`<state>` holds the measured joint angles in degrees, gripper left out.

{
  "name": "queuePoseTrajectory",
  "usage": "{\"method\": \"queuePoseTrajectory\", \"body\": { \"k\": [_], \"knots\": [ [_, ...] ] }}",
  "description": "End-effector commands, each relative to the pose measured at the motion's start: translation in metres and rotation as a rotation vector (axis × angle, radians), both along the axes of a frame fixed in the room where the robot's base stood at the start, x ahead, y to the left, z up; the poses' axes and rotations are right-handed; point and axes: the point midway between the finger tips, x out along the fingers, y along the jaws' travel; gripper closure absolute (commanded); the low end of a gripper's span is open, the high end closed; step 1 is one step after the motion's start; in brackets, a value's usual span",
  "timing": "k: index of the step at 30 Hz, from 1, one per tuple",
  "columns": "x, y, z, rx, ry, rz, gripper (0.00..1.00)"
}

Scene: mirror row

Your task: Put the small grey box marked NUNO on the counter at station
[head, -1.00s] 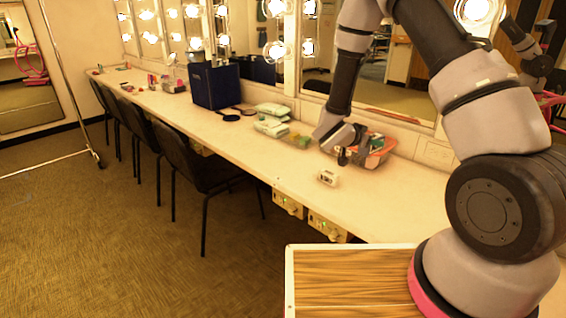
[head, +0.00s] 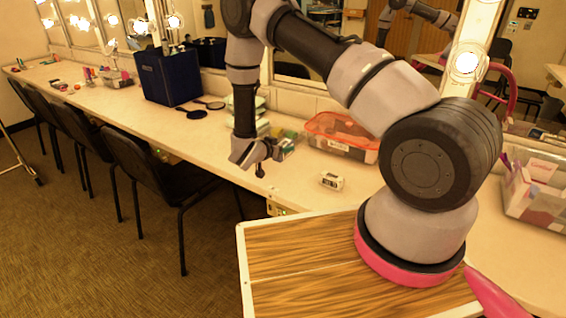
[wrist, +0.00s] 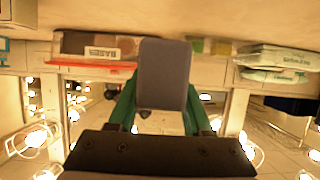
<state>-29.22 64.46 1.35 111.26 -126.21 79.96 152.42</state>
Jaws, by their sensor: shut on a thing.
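My gripper (head: 258,158) hangs over the counter (head: 215,142) near its front edge, left of the orange bin. In the wrist view my gripper (wrist: 160,118), with green fingers, is shut on a plain dark grey box (wrist: 165,75). No marking shows on the face turned to the camera, so I cannot read NUNO on it. In the head view the held box cannot be told apart from the gripper. A small white box (head: 331,181) with dark marks too small to read sits on the counter, right of my gripper.
An orange bin (head: 341,138) stands against the mirror wall, and shows in the wrist view (wrist: 90,65). Packets (head: 233,125) stand behind my gripper. A dark blue box (head: 168,76) stands farther left, with hand mirrors (head: 191,114) beside it. Black chairs (head: 140,165) line the front.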

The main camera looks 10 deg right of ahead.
Motion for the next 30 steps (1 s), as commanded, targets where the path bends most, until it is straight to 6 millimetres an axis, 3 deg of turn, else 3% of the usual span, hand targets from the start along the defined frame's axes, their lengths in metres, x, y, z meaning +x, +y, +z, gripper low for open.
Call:
{"method": "queuePoseTrajectory", "body": {
  "k": [13, 25, 26, 27, 28, 30],
  "knots": [
    [0.0, 0.0, -0.051, 0.0, 0.002, -0.001, 1.0],
    [0.0, 0.0, -0.058, 0.0, 0.0, -0.001, 1.0],
    [0.0, 0.0, -0.058, 0.001, -0.001, 0.0, 0.43],
    [0.0, 0.0, -0.058, 0.001, 0.0, 0.0, 0.27],
    [0.0, 0.0, -0.058, 0.001, 0.0, 0.0, 0.2],
    [0.0, 0.0, -0.058, 0.001, 0.0, 0.0, 0.2]
  ]
}}
